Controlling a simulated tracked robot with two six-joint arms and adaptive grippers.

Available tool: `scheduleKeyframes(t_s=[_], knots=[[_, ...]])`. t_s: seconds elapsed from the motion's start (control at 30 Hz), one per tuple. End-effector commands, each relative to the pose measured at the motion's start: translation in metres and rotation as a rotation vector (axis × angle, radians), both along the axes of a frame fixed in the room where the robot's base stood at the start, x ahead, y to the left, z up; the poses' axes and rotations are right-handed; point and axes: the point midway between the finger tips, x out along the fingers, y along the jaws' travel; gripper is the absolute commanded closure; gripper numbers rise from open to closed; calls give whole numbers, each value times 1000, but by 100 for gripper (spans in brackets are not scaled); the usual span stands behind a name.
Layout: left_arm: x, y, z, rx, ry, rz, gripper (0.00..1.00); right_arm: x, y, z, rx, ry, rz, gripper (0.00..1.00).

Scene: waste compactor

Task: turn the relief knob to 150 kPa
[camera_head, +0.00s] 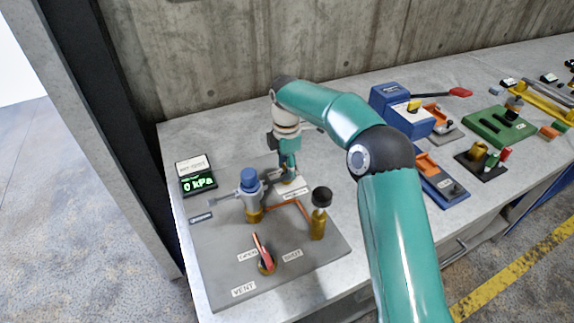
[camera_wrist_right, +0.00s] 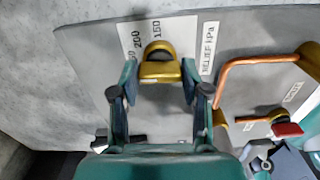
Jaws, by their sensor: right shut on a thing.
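The relief knob (camera_wrist_right: 160,70) is yellow with a dark round part behind it. It stands on a white scale plate (camera_wrist_right: 137,26) that reads 200 and 150, with another number partly hidden, beside a "RELIEF kPa" label (camera_wrist_right: 208,48). My right gripper (camera_wrist_right: 160,80) is shut on the knob, one finger at each side of its bar. In the head view my right gripper (camera_head: 289,172) points down at the back of the grey panel and largely hides the knob. I cannot tell exactly where the knob points. The left gripper is not in view.
A green display (camera_head: 200,183) reads 0 kPa. A blue-capped valve (camera_head: 250,190), a black-topped brass post (camera_head: 320,212) and a red lever (camera_head: 264,254) stand on the grey panel (camera_head: 215,255). An orange pipe (camera_head: 293,202) runs near my gripper. Other fixtures fill the bench at right.

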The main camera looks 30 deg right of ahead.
Motion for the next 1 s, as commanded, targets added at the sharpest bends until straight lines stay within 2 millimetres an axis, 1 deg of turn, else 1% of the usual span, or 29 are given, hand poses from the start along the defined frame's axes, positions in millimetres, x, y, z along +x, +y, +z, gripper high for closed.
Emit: scheduleKeyframes(t_s=[0.27, 0.6, 1.0], knots=[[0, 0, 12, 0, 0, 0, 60, 0, -2, 3, -1, -3, -175, 89], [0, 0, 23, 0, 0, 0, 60, 1, -2, 3, -2, -5, -491, 89], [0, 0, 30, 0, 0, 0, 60, 1, -3, 2, -2, -6, -871, 89]])
